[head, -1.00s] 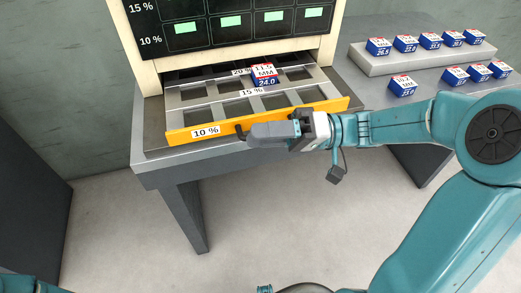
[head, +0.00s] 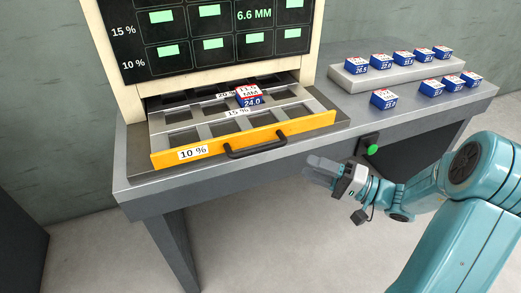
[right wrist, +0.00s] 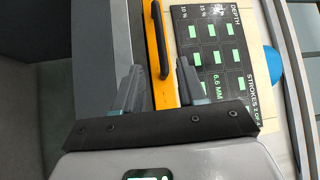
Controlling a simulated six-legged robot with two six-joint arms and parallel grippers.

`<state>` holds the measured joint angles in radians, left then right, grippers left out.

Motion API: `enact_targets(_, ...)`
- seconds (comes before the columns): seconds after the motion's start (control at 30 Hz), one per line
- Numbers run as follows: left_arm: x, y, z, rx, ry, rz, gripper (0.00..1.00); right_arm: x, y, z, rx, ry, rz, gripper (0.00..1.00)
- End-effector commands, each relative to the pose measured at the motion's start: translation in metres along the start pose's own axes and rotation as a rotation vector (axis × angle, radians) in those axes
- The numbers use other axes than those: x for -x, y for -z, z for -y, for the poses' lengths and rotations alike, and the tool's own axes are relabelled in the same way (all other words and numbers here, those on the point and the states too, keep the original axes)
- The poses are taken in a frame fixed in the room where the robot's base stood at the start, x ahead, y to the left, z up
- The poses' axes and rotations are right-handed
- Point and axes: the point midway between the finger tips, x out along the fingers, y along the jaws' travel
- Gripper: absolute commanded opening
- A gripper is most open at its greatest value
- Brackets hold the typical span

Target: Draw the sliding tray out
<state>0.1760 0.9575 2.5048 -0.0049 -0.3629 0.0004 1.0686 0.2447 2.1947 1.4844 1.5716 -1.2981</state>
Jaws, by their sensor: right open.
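The sliding tray (head: 290,128) stands drawn part-way out of the cream machine, with its orange front marked 10 % facing me. Its dark bar handle (head: 256,149) is in plain view, with nothing on it. A blue and white block (head: 249,97) marked 24.0 sits on the tray, toward its back. My right gripper (head: 312,166) is open and empty, to the right of the handle and apart from it, in front of the bench. In the right wrist view the handle (right wrist: 160,40) shows beyond the open fingers (right wrist: 160,85). My left gripper is not in view.
The grey bench (head: 170,198) carries the machine, whose screen (head: 200,28) reads 6.6 MM. Several blue and white blocks (head: 383,99) stand at right, some on a raised grey ledge (head: 345,80). A green button (head: 372,149) is on the bench front. Floor before the bench is clear.

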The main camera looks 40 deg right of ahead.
Motion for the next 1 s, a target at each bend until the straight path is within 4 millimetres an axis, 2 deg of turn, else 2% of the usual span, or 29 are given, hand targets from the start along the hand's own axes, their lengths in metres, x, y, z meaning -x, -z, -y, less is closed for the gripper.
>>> enact_targets(0.3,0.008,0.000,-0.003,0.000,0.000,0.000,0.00,-0.079,-0.004,0.002,-0.001,0.003,0.007,0.40)
enact_targets(0.5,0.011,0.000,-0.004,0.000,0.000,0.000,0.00,-0.118,-0.005,0.002,-0.001,0.001,0.005,0.40)
enact_targets(0.7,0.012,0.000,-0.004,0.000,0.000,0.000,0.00,-0.136,-0.004,0.001,0.000,0.000,0.001,0.40)
enact_targets(1.0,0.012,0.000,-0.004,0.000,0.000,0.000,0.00,-0.139,-0.004,0.001,0.000,-0.001,0.001,0.40)
